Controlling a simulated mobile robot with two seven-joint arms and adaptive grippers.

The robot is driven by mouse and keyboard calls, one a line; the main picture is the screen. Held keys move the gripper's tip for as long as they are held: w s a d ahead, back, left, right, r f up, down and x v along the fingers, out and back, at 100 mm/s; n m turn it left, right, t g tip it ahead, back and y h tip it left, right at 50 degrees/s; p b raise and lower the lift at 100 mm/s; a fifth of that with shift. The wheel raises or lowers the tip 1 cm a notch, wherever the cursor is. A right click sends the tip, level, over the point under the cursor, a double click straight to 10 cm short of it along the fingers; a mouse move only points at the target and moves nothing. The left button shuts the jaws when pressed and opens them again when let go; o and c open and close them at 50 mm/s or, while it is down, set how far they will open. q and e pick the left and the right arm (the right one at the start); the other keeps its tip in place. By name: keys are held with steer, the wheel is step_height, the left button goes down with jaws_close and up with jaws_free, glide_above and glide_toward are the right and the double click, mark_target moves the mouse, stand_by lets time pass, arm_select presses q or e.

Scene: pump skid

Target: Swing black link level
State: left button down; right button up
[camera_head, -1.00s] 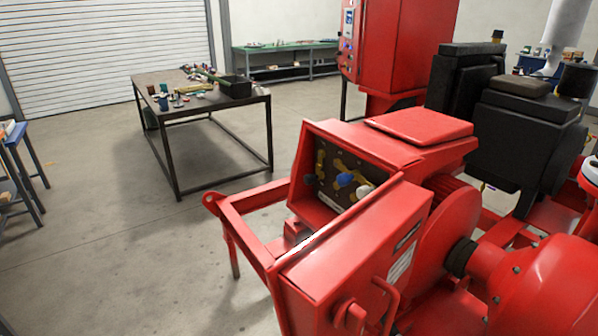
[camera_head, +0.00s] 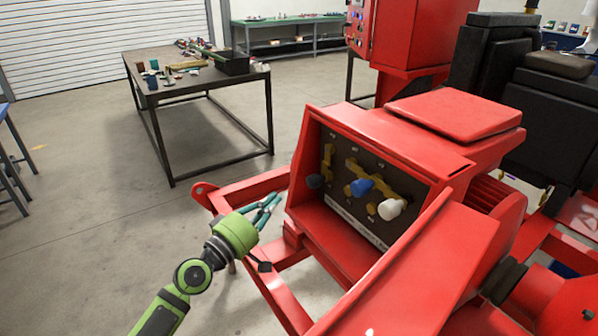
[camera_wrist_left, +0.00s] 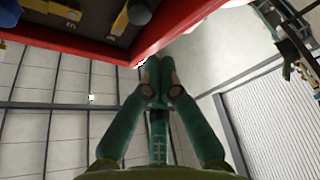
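A dark recessed panel (camera_head: 348,219) in the red skid carries several yellow links with round knobs. A blue knob (camera_head: 361,187) and a white knob (camera_head: 391,209) stick out. A dark grey-blue knob (camera_head: 314,181) sits at the panel's left edge. I cannot make out a clearly black link. My left gripper (camera_head: 274,201) is to the left of the panel opening, apart from it. Its teal fingers meet at the tips in the left wrist view (camera_wrist_left: 158,66), with nothing between them. My right gripper is out of view.
The red housing (camera_head: 400,275) walls in the panel on its right and front. A red frame rail (camera_head: 250,189) runs beneath my left gripper. A dark workbench (camera_head: 170,88) with small items stands behind. Open floor lies left.

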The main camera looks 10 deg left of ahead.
arm_select(q)
steer(key=x, duration=1)
steer(key=shift+r, duration=0.4)
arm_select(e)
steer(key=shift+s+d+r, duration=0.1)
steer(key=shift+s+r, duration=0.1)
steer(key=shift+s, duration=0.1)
arm_select(q)
steer(key=shift+s+p, duration=0.2)
steer(key=shift+p, duration=0.15)
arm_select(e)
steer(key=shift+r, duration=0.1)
